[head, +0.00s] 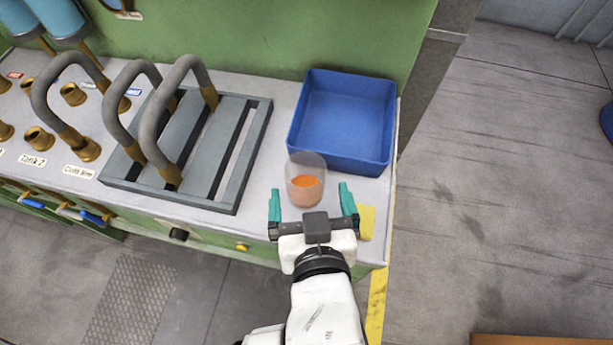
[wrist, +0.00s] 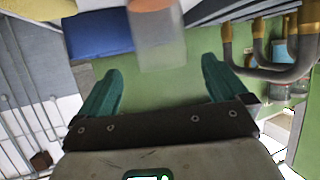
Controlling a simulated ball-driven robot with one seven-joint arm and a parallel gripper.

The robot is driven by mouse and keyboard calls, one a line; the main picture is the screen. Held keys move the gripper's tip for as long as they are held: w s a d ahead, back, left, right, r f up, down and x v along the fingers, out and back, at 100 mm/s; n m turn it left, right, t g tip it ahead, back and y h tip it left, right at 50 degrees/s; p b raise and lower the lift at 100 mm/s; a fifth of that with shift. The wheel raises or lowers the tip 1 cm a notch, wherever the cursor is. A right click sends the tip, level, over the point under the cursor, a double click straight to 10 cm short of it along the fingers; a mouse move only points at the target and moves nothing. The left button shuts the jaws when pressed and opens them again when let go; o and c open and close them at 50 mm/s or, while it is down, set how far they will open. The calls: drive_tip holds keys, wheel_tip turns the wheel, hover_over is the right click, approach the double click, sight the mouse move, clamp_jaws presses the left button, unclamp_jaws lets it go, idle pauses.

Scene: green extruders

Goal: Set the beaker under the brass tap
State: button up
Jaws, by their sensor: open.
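The beaker (head: 305,182) is clear with orange contents and stands upright on the counter in front of the blue bin. My gripper (head: 311,202) is open, with its two green fingers spread at the beaker's near side. In the head view, the fingertips lie left and right of the beaker's lower part, with gaps. In the wrist view, the beaker (wrist: 155,42) shows just beyond and between the fingertips, not gripped. Several brass fittings (head: 38,138) stand on the counter at left, and small taps with coloured handles (head: 92,216) line its front edge. I cannot tell which is the brass tap.
A blue bin (head: 340,160) stands behind the beaker. A grey slatted rack (head: 228,195) lies left, with grey curved hoses (head: 185,85) over it. A yellow patch (head: 367,222) marks the counter's right front corner. Open floor (head: 490,200) lies right.

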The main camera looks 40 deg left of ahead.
sight(304, 160)
drive_tip(key=shift+p+x, duration=0.6)
drive_tip(key=shift+x, duration=2.95)
drive_tip(key=shift+s+f, duration=0.1)
drive_tip(key=shift+s, duration=0.05)
drive_tip(key=c, duration=1.1)
drive_tip(key=shift+c, duration=0.4)
